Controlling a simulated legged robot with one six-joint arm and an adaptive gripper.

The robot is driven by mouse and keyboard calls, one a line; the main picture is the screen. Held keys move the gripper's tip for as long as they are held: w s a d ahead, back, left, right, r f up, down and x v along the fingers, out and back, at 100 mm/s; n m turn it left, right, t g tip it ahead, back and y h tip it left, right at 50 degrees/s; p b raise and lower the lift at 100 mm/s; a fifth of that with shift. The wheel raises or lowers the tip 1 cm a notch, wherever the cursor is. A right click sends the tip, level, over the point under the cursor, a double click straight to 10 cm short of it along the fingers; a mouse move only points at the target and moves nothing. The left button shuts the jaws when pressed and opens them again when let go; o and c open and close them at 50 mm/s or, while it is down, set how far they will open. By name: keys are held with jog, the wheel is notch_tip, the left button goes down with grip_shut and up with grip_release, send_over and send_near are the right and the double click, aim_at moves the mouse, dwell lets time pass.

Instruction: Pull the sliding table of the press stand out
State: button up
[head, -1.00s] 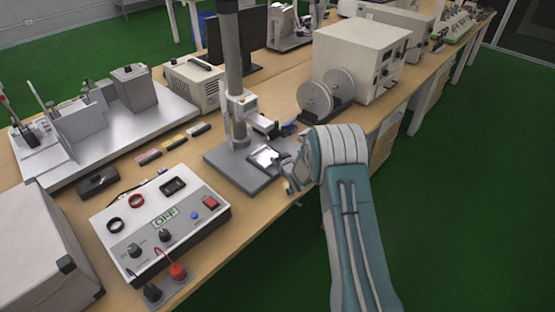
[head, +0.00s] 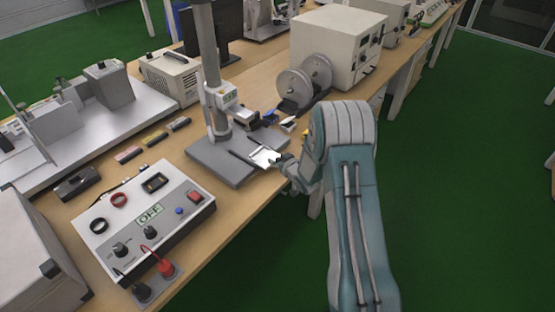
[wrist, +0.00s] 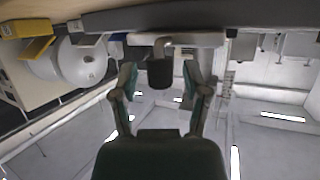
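The press stand has a grey column (head: 207,75) and a flat grey base (head: 222,172) on the wooden table. Its sliding table (head: 266,157), a pale plate, sticks out past the base's right side toward my gripper (head: 285,172), with dark rails behind it. In the wrist view, a dark handle (wrist: 160,74) on a light bracket lies between the two fingers of my gripper (wrist: 160,82). The fingers are spread, with a visible gap on each side of the handle. The fingertips are small and partly hidden by my wrist in the head view.
A control box (head: 143,222) with an "OFF" display stands left of the stand. A spool device (head: 300,85) and a beige instrument (head: 338,47) stand behind. The green floor (head: 455,200) right of the table is clear.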

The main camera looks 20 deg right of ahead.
jog(key=shift+s, duration=0.1)
jog(key=v, duration=1.1)
jog(key=shift+s, duration=0.35)
jog(key=shift+d, duration=0.1)
jog(key=s+r+m+g+h, duration=0.15)
jog(key=s+r, duration=0.25)
jog(key=r, duration=0.4)
jog(key=s+r+g+h, duration=0.1)
jog(key=s+r+h, duration=0.2)
jog(key=r, duration=0.6)
jog(key=s+a+r+g, duration=0.2)
jog(key=s+a+r, duration=0.1)
jog(key=s, duration=0.8)
jog(key=s+a+r+m+g+y, duration=0.1)
jog(key=s+a+r+g, duration=0.2)
jog(key=s, duration=0.9)
jog(key=shift+s+a+r, duration=0.3)
jog(key=shift+a+r, duration=0.4)
jog(key=shift+a, duration=0.05)
